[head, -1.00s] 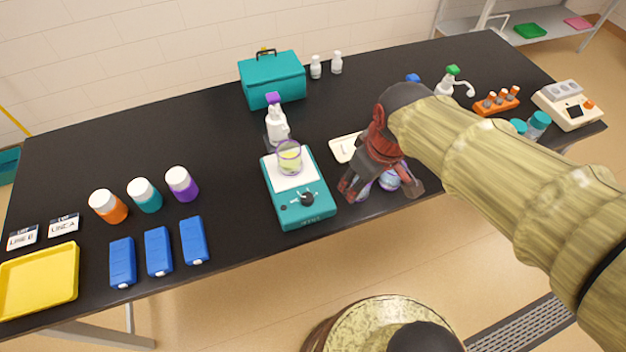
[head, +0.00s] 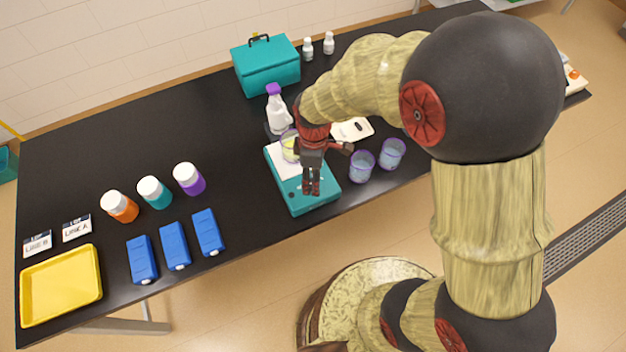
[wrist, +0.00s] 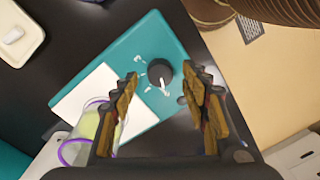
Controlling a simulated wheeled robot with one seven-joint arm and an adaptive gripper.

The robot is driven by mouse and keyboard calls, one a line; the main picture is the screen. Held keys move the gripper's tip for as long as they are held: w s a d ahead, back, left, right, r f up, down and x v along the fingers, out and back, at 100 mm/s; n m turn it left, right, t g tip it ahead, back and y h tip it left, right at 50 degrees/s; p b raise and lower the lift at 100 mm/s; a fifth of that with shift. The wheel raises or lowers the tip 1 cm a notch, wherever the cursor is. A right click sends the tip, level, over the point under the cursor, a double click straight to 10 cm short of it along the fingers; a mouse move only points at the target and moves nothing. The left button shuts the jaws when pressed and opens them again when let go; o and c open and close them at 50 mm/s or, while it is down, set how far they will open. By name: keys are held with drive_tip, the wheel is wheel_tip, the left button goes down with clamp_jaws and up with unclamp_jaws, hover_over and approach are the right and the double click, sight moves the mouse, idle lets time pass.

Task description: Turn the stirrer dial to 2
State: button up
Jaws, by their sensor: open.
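The stirrer (head: 312,203) is a teal box with a white top plate, near the front edge of the black table. Its black dial (wrist: 159,73) with a white pointer line shows in the wrist view, with small white marks around it that I cannot read. A beaker (head: 288,146) with yellow-green liquid stands on the plate. My gripper (wrist: 168,85) is open and empty above the stirrer, its fingers apart with the dial between and beyond their tips. In the head view my gripper (head: 311,190) hides the dial.
Two purple-rimmed cups (head: 376,160) stand right of the stirrer. Blue boxes (head: 175,246), capped jars (head: 154,192) and a yellow tray (head: 60,285) are at the left. My arm covers the right side.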

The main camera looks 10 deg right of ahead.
drive_tip(key=shift+f, duration=0.75)
drive_tip(key=c, duration=0.3)
drive_tip(key=c, duration=0.8)
drive_tip(key=shift+c, duration=0.3)
